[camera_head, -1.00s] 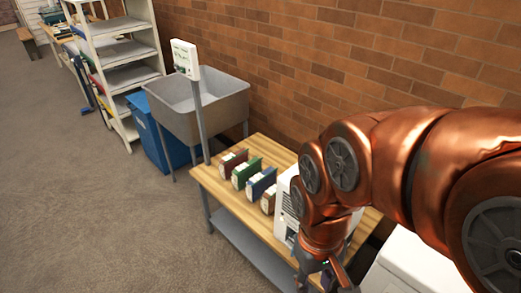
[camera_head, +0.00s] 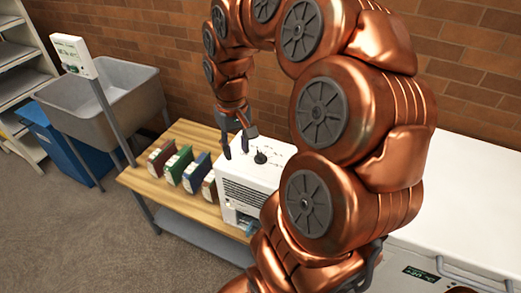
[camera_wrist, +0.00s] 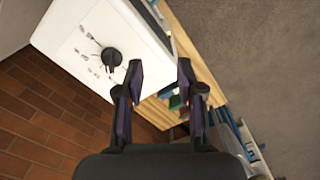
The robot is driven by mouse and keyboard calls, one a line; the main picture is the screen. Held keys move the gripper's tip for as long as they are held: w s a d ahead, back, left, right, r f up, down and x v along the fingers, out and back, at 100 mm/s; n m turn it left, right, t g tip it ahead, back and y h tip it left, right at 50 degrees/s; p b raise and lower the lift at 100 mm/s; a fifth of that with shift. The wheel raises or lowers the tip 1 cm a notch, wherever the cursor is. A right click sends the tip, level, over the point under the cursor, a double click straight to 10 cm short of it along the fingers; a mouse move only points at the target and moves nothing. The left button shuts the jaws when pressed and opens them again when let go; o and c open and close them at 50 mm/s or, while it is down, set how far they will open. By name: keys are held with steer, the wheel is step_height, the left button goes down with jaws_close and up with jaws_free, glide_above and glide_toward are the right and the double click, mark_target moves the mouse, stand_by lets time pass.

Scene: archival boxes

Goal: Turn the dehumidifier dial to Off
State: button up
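The dehumidifier (camera_head: 245,190) is a white box with a vented front, standing on the wooden table. Its black dial (camera_head: 261,157) sits on the top face, with small dark markings around it. The dial also shows in the wrist view (camera_wrist: 111,56), left of my fingers. My gripper (camera_head: 236,150) points down above the dehumidifier's top, to the left of the dial in the head view. In the wrist view my gripper (camera_wrist: 160,75) has its two fingers apart with nothing between them. The fingers look clear of the dial. I cannot read which mark the dial points to.
Several coloured boxes (camera_head: 181,168) stand in a row on the wooden table (camera_head: 205,130), left of the dehumidifier. A grey sink (camera_head: 110,100), a blue bin (camera_head: 68,145) and a sign on a post (camera_head: 73,55) are further left. A white chest (camera_head: 455,205) stands at right.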

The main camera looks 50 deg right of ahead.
steer(key=m, duration=0.2)
glide_above(260, 153)
steer(key=shift+a+f, duration=0.1)
steer(key=shift+f, duration=0.6)
steer(key=shift+s+d+f, duration=0.1)
steer(key=shift+d+f, duration=0.05)
steer(key=shift+d, duration=0.05)
steer(key=shift+f+p, duration=1.05)
steer(key=shift+f, duration=2.75)
jaws_close()
